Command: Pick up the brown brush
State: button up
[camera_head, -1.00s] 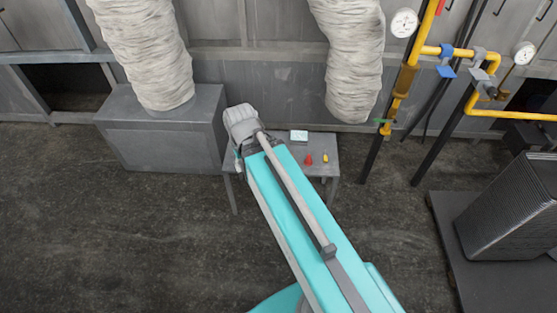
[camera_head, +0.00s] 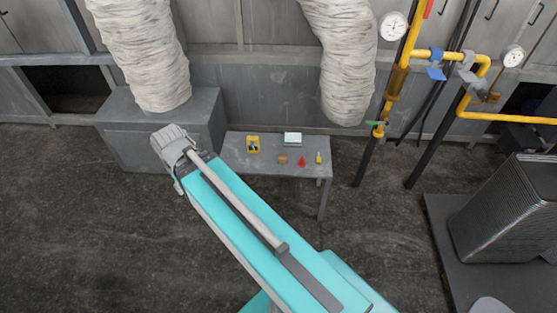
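A small brown block-like thing (camera_head: 282,159), likely the brown brush, lies on the front part of a grey table (camera_head: 240,165). It is too small to make out bristles. My turquoise arm reaches up and left across the floor, and its grey end joint is left of the table, apart from the brown thing. My gripper's fingers do not show; they are hidden or out of the picture.
A grey cabinet (camera_head: 130,150) stands left; yellow pipes (camera_head: 392,90) rise at right.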

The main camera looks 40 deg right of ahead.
aim_at(282, 158)
jog(key=z, duration=0.05)
jog(key=k, duration=1.05)
jog(key=z, duration=0.9)
jog(key=i, duration=1)
